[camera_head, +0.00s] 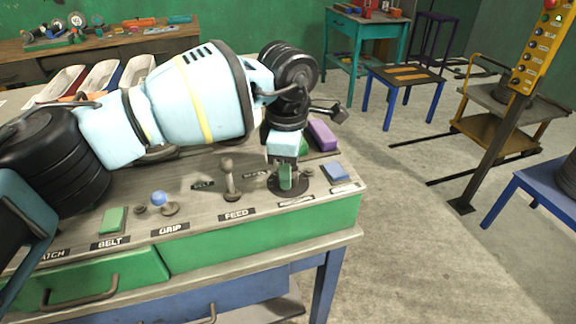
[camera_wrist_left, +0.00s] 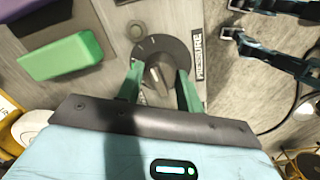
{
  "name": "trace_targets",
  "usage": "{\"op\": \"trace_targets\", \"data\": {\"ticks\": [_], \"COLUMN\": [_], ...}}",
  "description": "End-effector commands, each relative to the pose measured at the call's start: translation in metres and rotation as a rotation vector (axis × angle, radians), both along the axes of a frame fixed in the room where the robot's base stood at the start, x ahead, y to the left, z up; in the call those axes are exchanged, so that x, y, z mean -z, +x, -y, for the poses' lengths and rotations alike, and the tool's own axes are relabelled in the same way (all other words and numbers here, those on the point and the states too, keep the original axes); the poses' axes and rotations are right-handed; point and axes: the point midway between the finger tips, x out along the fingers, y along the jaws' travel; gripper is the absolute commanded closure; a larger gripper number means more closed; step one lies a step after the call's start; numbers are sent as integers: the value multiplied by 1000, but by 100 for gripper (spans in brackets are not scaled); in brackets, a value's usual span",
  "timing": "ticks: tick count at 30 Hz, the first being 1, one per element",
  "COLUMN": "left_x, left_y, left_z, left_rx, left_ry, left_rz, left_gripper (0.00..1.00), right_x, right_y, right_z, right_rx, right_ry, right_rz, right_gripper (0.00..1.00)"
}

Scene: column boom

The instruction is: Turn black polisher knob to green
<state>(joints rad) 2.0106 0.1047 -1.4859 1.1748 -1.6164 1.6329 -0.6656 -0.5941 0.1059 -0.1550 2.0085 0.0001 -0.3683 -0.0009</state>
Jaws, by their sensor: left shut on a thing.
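The black knob sits on a round dark dial at the right end of the grey panel. The dial's rim (camera_head: 290,191) shows in the head view around my gripper's tip. In the left wrist view the knob (camera_wrist_left: 156,75) stands between my green fingers on the dial (camera_wrist_left: 150,46), beside the PRESSURE label. My left gripper (camera_head: 286,177) reaches down from above and is shut on the knob; it also shows in the left wrist view (camera_wrist_left: 160,88). The fingers hide part of the knob, and I cannot tell which mark it points at.
A FEED lever (camera_head: 229,180) stands left of the knob, then a blue-topped GRIP lever (camera_head: 160,199) and a green BELT button (camera_head: 112,221). A blue button (camera_head: 335,173) lies to the right. A purple block (camera_head: 322,134) is behind.

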Motion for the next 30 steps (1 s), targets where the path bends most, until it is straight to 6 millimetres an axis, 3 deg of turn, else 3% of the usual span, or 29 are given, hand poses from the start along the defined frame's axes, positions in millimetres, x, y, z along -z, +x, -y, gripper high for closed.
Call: {"op": "trace_targets", "data": {"ticks": [9, 23, 24, 29, 30], "left_x": [1, 1, 1, 1, 1], "left_y": [0, 0, 0, 0, 0], "left_z": [0, 0, 0, 0, 0], "left_rx": [99, 112, 112, 112, 112], "left_ry": [-1, -1, -1, 0, 0], "left_rz": [0, -1, -1, -1, -1], "left_gripper": [86, 86, 62, 42, 42], "right_x": [1, 1, 1, 1, 1], "right_y": [-1, -1, -1, -1, -1], "right_z": [0, 0, 0, 0, 0], "right_rx": [-1, -1, -1, -1, -1], "right_ry": [-1, -1, -1, -1, -1], "right_rz": [-2, -3, -2, -2, -2], "right_gripper": [64, 64, 64, 64, 64]}}
